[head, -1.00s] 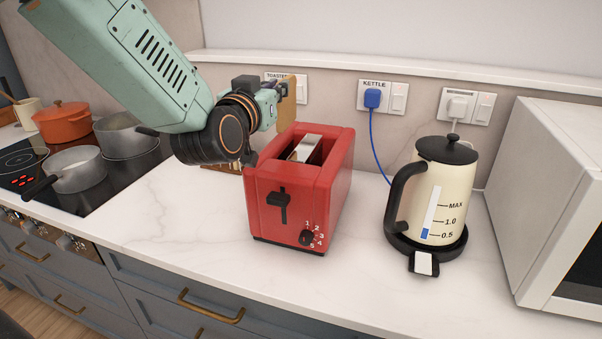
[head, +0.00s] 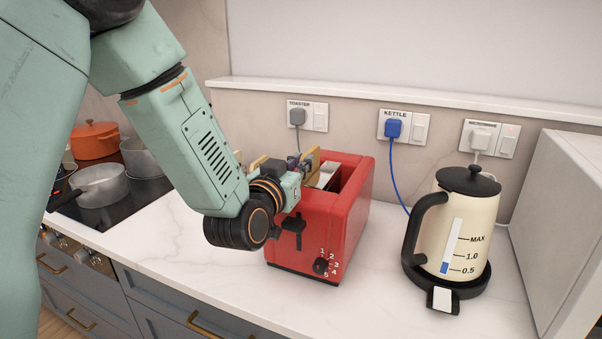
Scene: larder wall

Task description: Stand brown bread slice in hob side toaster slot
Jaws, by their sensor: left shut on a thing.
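The red toaster (head: 345,215) stands on the white worktop, its lever and dial facing me. Its hob side is the left one in the picture. My left gripper (head: 306,170) is at the top of that side, shut on the brown bread slice (head: 313,158). Only a narrow tan strip of the slice shows, upright. The gripper and toaster rim hide its lower part, so I cannot tell how deep it sits in the hob side slot. A pale metal strip shows in the toaster top. My right gripper is not in view.
The cream kettle (head: 463,225) stands on its base at right, beside a white microwave (head: 565,200). Pans (head: 100,187) and an orange pot (head: 95,140) stand on the hob at left. A tan thing (head: 258,162) shows partly behind my wrist. The front worktop is clear.

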